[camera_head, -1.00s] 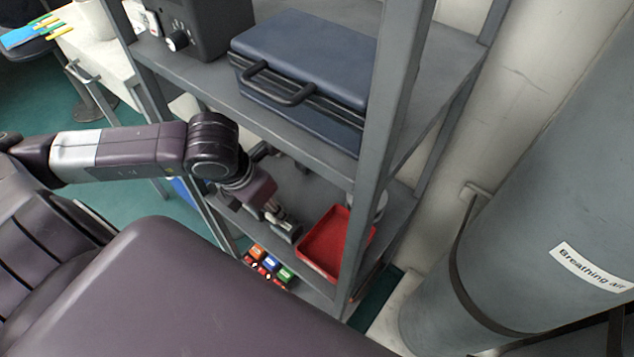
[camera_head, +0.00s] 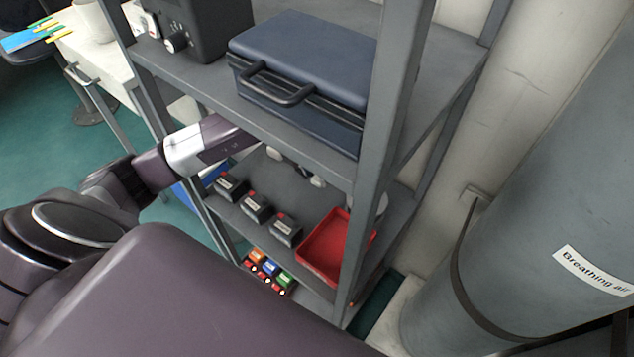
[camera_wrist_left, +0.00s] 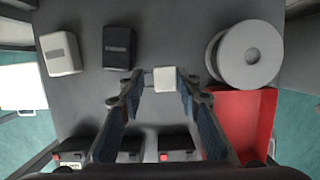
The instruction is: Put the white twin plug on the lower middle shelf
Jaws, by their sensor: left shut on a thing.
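The white twin plug (camera_wrist_left: 165,79) appears as a small pale block between the fingertips of my left gripper (camera_wrist_left: 160,88) in the left wrist view. The gripper is shut on it, above the grey shelf (camera_wrist_left: 200,20); I cannot tell if the plug touches the shelf. In the head view my left arm reaches in under the shelf with the blue case, and that shelf hides most of the gripper. The shelf below (camera_head: 247,179) is the one my gripper is at. My right gripper is not in view.
Dark boxes (camera_head: 285,228) line this shelf's front edge, with a red tray (camera_head: 323,243) to their right. Behind are a white block (camera_wrist_left: 60,53), a dark block (camera_wrist_left: 117,47) and a white spool (camera_wrist_left: 247,55). A blue case (camera_head: 300,60) sits above; coloured boxes (camera_head: 269,269) sit below.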

